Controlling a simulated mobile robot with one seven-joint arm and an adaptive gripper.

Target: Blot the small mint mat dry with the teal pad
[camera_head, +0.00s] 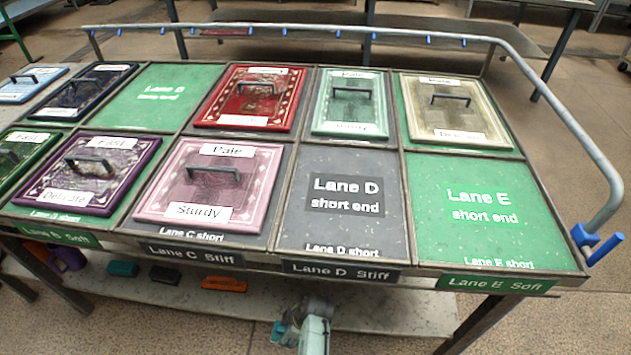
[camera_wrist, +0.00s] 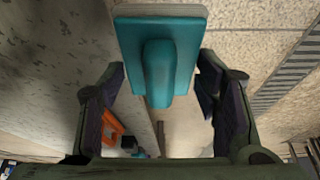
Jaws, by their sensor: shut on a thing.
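The small mint mat (camera_head: 322,116) lies in the far cell of lane D, with a dark handle, a "Pale" label at its top and a murky patch in its middle. The teal pad (camera_wrist: 126,38) fills the upper middle of the wrist view, with a pale layer along its far edge and a raised teal grip. In the head view my gripper (camera_head: 297,322) is low at the table's front, below the lane D edge, far from the mat.
The near lane D cell (camera_head: 340,232) is empty. Red (camera_head: 205,113), beige (camera_head: 410,112), pink (camera_head: 255,190) and purple (camera_head: 50,185) mats lie around. A metal rail (camera_head: 540,75) bounds the back and right. An orange item (camera_head: 223,284) and another teal item (camera_head: 122,268) lie on the lower shelf.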

